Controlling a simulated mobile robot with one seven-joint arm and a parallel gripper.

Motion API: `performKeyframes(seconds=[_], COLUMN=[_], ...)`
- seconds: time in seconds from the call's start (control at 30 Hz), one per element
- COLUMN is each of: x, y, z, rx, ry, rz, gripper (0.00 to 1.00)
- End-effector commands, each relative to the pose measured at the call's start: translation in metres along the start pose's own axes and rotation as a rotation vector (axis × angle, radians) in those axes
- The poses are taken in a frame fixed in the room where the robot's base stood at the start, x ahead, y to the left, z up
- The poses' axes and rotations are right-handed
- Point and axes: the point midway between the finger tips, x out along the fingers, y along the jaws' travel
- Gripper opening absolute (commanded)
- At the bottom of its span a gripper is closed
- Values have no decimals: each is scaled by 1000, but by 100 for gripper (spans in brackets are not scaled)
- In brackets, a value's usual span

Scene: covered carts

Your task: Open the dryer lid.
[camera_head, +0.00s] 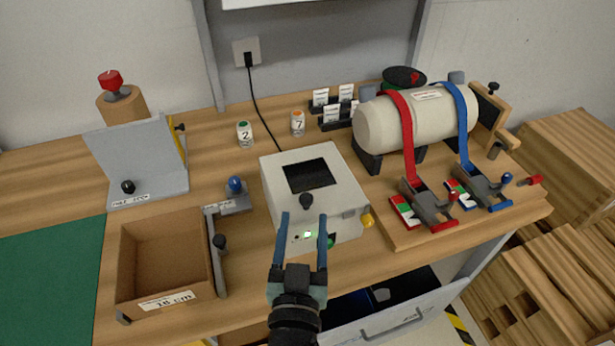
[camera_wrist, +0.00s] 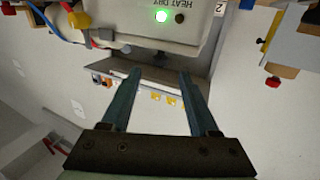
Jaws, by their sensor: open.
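The dryer (camera_head: 343,188) is a white box on the wooden bench. Its lid has a dark window (camera_head: 307,175) and a black knob (camera_head: 306,201) near the front edge; the lid looks closed. A green light (camera_head: 308,235) glows on the front, and it also shows in the wrist view (camera_wrist: 161,15) beside the words "HEAT DRY". My gripper (camera_head: 303,215) is open and empty, in front of the dryer. In the head view its fingertips appear on either side of the area just below the knob; I cannot tell the depth gap. The wrist view shows nothing between the fingers (camera_wrist: 160,73).
A yellow knob (camera_head: 367,220) sticks out at the dryer's right front corner. A blue-knobbed fixture (camera_head: 235,186) and a wooden box (camera_head: 207,250) are to the left. An open drawer (camera_head: 395,325) lies below.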

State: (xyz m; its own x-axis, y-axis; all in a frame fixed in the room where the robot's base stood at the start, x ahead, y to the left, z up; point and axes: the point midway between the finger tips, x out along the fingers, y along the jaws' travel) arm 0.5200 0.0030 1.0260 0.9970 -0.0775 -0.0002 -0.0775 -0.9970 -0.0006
Motion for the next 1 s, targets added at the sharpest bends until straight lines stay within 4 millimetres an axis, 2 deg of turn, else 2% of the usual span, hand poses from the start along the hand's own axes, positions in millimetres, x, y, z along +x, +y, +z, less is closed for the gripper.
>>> performKeyframes(seconds=[0.03,0.3,0.5,0.7,0.97,1.0], x=[11,58,84,95,96,96], y=[0,0,0,1,1,1], z=[-4,-3,-2,-1,0,0], rx=[0,0,0,0,0,0], ry=[2,1,1,0,0,0], rz=[-1,1,1,1,1,1], gripper=[61,61,61,61,61,57])
